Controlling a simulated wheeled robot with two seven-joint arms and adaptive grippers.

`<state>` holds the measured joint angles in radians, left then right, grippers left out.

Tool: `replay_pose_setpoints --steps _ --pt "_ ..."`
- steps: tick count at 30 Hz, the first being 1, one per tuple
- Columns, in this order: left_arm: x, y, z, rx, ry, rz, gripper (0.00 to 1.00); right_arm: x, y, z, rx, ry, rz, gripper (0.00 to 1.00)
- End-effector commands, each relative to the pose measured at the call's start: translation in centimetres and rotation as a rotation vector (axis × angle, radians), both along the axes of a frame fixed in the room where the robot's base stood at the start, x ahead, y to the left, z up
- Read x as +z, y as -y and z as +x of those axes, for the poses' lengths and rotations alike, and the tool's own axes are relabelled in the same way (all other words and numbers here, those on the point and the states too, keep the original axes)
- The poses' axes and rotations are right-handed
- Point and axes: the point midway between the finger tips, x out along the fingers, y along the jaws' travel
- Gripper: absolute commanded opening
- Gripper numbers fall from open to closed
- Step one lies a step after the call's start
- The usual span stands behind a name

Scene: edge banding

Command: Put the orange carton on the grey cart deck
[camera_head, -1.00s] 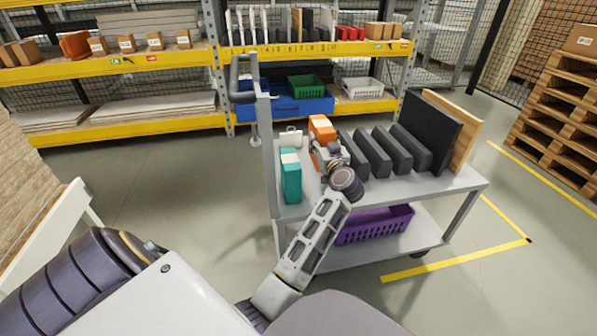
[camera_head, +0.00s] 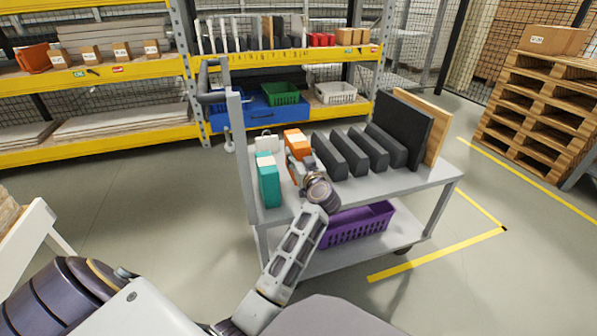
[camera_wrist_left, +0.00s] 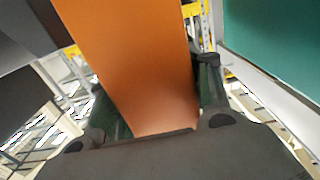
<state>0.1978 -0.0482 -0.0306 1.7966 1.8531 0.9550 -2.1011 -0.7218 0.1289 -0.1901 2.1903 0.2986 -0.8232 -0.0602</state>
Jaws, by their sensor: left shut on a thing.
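The orange carton (camera_head: 295,139) is upright over the grey cart deck (camera_head: 395,182), between a teal carton (camera_head: 269,184) on its left and a row of dark grey slabs on its right. My left gripper (camera_head: 299,166) is shut on it from the near side. In the left wrist view the orange carton (camera_wrist_left: 135,65) fills the space between the fingers (camera_wrist_left: 155,115), and the teal carton (camera_wrist_left: 275,40) is close at the right. The carton's lower end is hidden behind my gripper in the head view, so I cannot tell whether it touches the deck. My right gripper is not in view.
Several dark grey slabs (camera_head: 352,153) stand on the deck, with a black panel (camera_head: 405,130) and a wooden board at its right end. A grey upright post (camera_head: 242,150) rises at the left end. A purple basket (camera_head: 355,222) sits on the lower shelf. Racks stand behind.

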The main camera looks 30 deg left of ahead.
Motion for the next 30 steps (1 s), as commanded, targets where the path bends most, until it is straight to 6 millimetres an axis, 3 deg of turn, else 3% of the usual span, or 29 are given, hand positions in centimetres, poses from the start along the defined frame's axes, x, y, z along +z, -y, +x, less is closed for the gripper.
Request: replay_pose_setpoints --steps 5,20,30 --pt "-0.9 0.0 0.0 0.0 0.002 0.001 0.15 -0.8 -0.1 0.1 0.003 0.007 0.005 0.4" --pt "-1.2 0.0 0.0 0.0 0.001 0.002 0.15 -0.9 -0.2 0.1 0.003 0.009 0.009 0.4" --pt "-3.6 0.0 0.0 -0.001 0.001 0.002 0.15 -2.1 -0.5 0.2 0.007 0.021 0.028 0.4"
